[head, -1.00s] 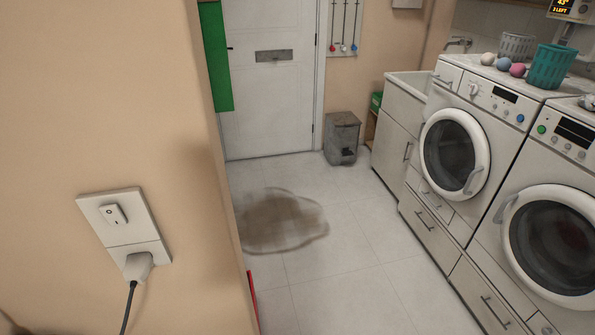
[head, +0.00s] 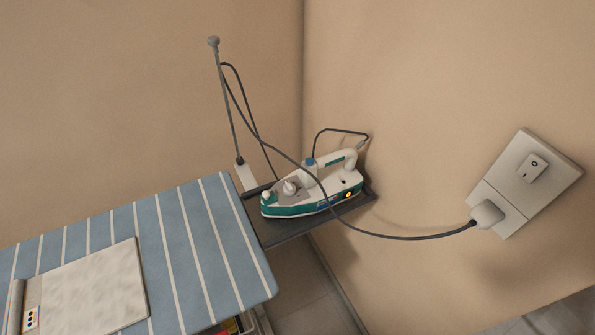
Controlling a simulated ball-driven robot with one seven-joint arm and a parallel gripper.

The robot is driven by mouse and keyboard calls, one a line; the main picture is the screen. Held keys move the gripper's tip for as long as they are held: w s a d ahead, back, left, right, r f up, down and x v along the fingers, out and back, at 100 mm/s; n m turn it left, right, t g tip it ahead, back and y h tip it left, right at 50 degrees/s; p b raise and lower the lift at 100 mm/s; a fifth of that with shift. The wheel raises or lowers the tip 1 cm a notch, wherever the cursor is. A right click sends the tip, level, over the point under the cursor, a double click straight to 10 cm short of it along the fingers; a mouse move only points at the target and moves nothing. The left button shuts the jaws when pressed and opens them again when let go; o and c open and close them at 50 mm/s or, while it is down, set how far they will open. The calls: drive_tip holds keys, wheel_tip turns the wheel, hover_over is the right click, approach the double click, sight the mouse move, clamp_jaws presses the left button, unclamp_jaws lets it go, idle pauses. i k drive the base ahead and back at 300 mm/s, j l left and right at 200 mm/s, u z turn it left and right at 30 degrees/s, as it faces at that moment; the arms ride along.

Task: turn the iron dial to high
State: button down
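The iron (head: 315,190), white and teal, sits flat on a dark rest at the end of the ironing board, in the corner between two walls. A round white dial (head: 290,187) shows on top of its front part; its setting is too small to read. A small orange light (head: 348,194) glows at the iron's rear side. The iron's cord runs up to a thin upright holder (head: 226,100) and across to a plug (head: 486,214) in the wall socket. My gripper is not in view.
The striped blue ironing board (head: 190,240) fills the lower left. A pale flat panel (head: 95,290) with small buttons lies on it. The wall socket with a switch (head: 532,167) is at the right. The cord hangs across the space between iron and socket.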

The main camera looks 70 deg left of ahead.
sight(289, 188)
drive_tip(key=u, duration=1.55)
drive_tip(key=k+l+u, duration=0.1)
drive_tip(key=k+j+u, duration=0.35)
drive_tip(key=k, duration=0.2)
